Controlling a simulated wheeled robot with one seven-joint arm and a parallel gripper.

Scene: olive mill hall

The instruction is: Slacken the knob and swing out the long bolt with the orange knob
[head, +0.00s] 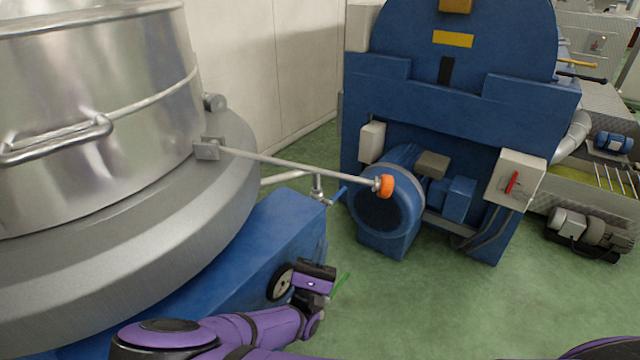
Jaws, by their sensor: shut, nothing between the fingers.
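The long bolt (295,163) is a thin grey rod. It runs from a square bracket (207,150) on the side of the steel vessel (100,80) out to the right, sloping slightly down in the picture. The orange knob (387,186) sits at its outer end, with a small metal collar beside it, and stands clear of the vessel. My gripper (339,285) is at the lower middle, on my purple arm, below and left of the knob and apart from it. It is shut and empty; its fingers are small and partly hidden behind the gripper body.
A small pipe with a blue-handled valve (320,190) sits just below the rod. The vessel's blue base (265,245) is behind my gripper. A blue machine (460,110) with a round housing (385,215) stands behind the knob. Green floor (430,300) is free at the right.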

